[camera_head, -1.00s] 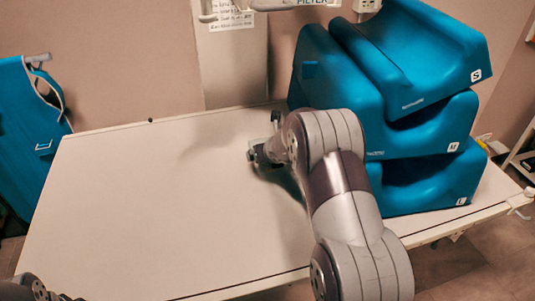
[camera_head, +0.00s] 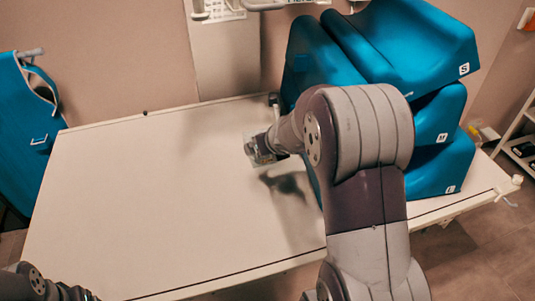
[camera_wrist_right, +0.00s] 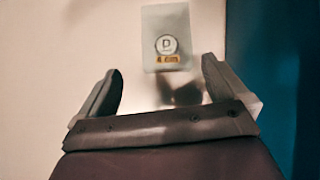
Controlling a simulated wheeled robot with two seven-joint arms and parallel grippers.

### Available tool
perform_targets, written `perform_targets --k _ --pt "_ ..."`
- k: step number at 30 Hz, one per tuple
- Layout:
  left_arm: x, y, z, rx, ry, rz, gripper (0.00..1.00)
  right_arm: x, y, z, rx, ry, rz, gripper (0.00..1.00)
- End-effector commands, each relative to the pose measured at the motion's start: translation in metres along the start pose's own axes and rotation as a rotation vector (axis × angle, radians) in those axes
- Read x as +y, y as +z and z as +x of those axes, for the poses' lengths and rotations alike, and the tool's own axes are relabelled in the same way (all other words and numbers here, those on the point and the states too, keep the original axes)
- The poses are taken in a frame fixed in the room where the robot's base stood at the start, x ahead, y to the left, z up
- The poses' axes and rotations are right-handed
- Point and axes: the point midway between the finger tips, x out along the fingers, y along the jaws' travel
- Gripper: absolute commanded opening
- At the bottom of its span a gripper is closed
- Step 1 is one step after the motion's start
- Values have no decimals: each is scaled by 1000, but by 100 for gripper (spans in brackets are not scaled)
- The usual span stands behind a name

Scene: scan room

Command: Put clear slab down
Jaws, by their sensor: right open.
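The clear slab (camera_wrist_right: 166,24) is a small, see-through, pale plate with a round "D" mark and a yellow label. In the right wrist view it shows beyond the two fingertips, with a clear gap to each finger. It appears to rest on the white table (camera_head: 150,200). My right gripper (camera_wrist_right: 161,66) is open and empty. In the head view the right gripper (camera_head: 257,149) hangs over the table left of the blue cushions, its shadow offset below. There the slab is hard to separate from the fingers. My left arm shows only at the bottom left corner; its fingers cannot be seen.
A stack of blue cushions (camera_head: 455,170) marked S, M and L stands right of my right arm, very close to it. A blue apron (camera_head: 25,130) hangs left of the table. A small dark item (camera_head: 273,99) is at the back edge. The table's left and middle are clear.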

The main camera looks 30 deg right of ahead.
Motion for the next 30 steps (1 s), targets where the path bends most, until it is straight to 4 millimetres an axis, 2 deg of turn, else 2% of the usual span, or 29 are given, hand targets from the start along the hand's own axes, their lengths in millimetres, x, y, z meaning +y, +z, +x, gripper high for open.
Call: perform_targets --k 2,4,5,6,8,9,12,15,16,19,25,28,30 --pt "0 0 0 0 0 0 77 29 -8 -7 17 75 -313 100" --pt "0 0 0 0 0 0 77 66 -27 -20 27 195 -782 100" --pt "0 0 0 0 0 0 77 83 -40 -27 27 260 -1012 100" --pt "0 0 0 0 0 0 77 102 -59 -38 18 353 -1322 100" --pt "0 0 0 0 0 0 77 121 -90 -56 -9 496 -1767 100" --pt "0 0 0 0 0 0 77 128 -111 -68 -35 593 -2041 100" --pt "0 0 0 0 0 0 77 130 -152 -93 -111 815 -2594 100" --pt "0 0 0 0 0 0 77 122 -174 -106 -177 969 -2933 100" --pt "0 0 0 0 0 0 77 120 -178 -109 188 -988 2956 100" --pt "0 0 0 0 0 0 77 117 -183 -112 196 -968 2852 100" --pt "0 0 0 0 0 0 77 116 -182 -112 195 -966 2850 100" --pt "0 -2 -22 -1 0 0 77 115 -167 -128 195 -966 2853 100" --pt "0 -4 -29 1 0 0 54 114 -161 -133 194 -966 2854 77"
